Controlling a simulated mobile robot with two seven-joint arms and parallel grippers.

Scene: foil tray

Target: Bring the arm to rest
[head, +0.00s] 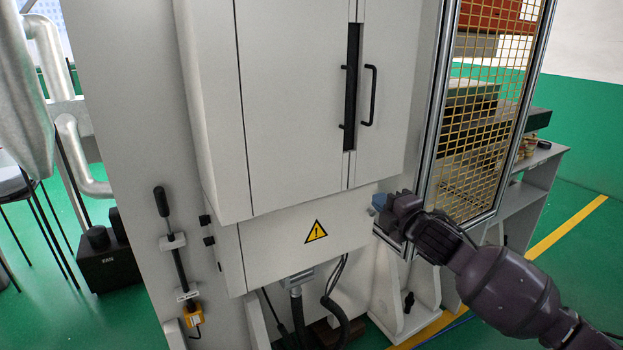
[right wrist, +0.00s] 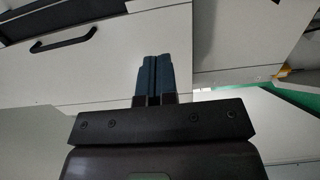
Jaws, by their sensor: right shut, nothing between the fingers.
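My right gripper (head: 379,203) is at the right of the head view, its arm coming in from the lower right. Its blue fingertips are in front of the lower right part of a white machine cabinet (head: 300,100). In the right wrist view the two blue fingers (right wrist: 154,75) are together with nothing between them, in front of white panels. I cannot tell whether they touch the cabinet. My left gripper is not in view.
The cabinet has black handles (head: 370,95) and a yellow warning sign (head: 316,232). A yellow mesh guard (head: 490,120) in a metal frame stands close to my right arm. A grey bench (head: 540,165) is behind it. Cables (head: 336,300) hang below the cabinet.

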